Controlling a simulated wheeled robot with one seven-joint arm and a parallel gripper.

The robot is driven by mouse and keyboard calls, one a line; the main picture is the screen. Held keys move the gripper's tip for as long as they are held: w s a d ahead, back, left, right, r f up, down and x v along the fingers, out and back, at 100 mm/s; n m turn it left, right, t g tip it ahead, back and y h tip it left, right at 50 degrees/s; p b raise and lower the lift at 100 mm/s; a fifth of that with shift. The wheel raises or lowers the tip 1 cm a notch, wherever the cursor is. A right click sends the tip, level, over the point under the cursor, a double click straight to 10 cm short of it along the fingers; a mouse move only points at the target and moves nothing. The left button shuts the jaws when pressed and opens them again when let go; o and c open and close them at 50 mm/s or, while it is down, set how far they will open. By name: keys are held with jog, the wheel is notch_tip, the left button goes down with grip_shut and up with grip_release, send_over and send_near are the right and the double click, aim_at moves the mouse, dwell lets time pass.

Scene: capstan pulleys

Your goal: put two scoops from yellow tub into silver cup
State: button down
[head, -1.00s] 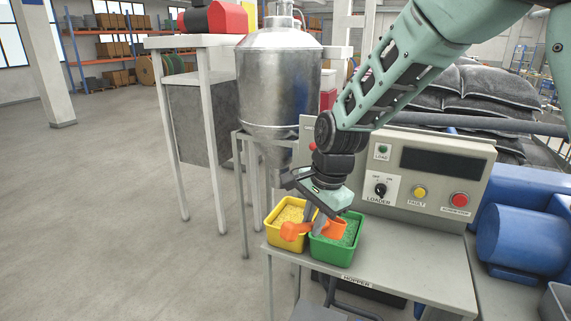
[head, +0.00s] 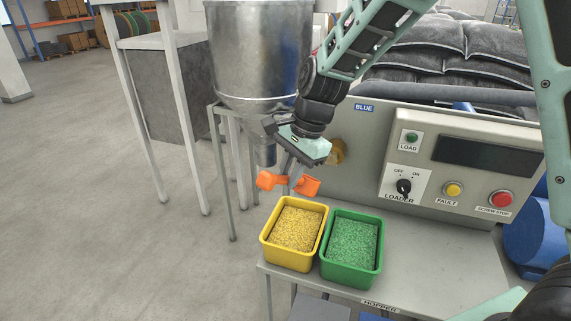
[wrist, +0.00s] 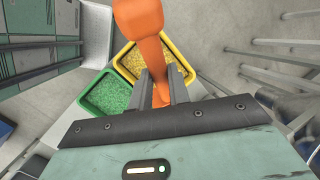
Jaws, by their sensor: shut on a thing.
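My gripper (head: 292,172) is shut on an orange scoop (head: 308,187), which it holds in the air above and behind the tubs. The scoop also shows between the fingers in the wrist view (wrist: 148,45). Whether the scoop holds any pellets cannot be told. The yellow tub (head: 287,263) stands on the bench at the left with yellow pellets in it; part of it shows behind the scoop in the wrist view (wrist: 204,60). I cannot make out a silver cup in either view.
A green tub (head: 350,278) of green pellets stands just right of the yellow one. A grey control panel (head: 460,170) rises behind the bench (head: 430,265). A large metal hopper vessel (head: 255,60) stands behind at the left. The bench right of the tubs is clear.

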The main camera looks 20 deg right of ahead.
notch_tip(320, 180, down, 14)
jog(key=b, duration=0.9)
jog(key=shift+b, duration=0.3)
dwell(0.4)
